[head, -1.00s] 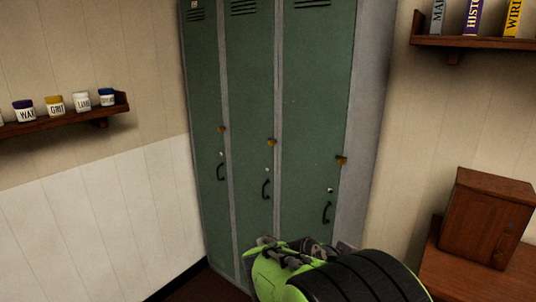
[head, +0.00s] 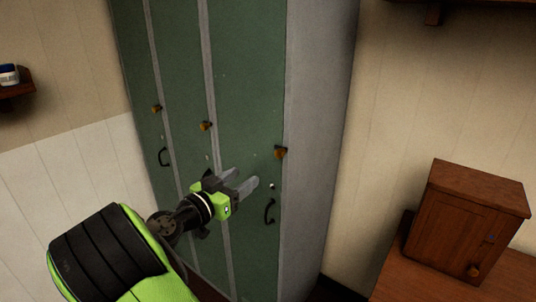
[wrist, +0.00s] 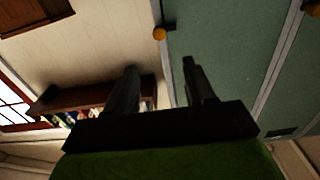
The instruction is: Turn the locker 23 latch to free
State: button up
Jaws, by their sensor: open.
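Three green locker doors stand side by side, each with an orange-brown latch at its right edge: left latch (head: 156,108), middle latch (head: 205,126) and right latch (head: 280,153). No number plate shows now, so I cannot tell which is locker 23. My gripper (head: 243,180) is open and empty in front of the right door (head: 248,80), to the left of the right latch and slightly lower. The wrist view is turned over. It shows the right latch (wrist: 159,33) beyond the fingers and another latch (wrist: 314,9) at the right edge. The latches' exact angles are too small to tell.
A black handle (head: 269,211) and a small lock (head: 272,186) sit below the right latch. A wooden cabinet (head: 465,215) stands on a wooden surface at the right. A shelf of books (wrist: 95,97) shows in the wrist view. The space before the grey side panel is clear.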

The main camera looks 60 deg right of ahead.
aim_at(278, 154)
jog(key=d, duration=0.4)
jog(key=s+d+p, duration=0.1)
jog(key=d, duration=0.4)
jog(key=s+d, duration=0.1)
jog(key=d, duration=0.3)
jog(key=shift+s+d, duration=0.15)
jog(key=shift+d, duration=0.2)
jog(key=shift+c, duration=0.3)
grip_shut()
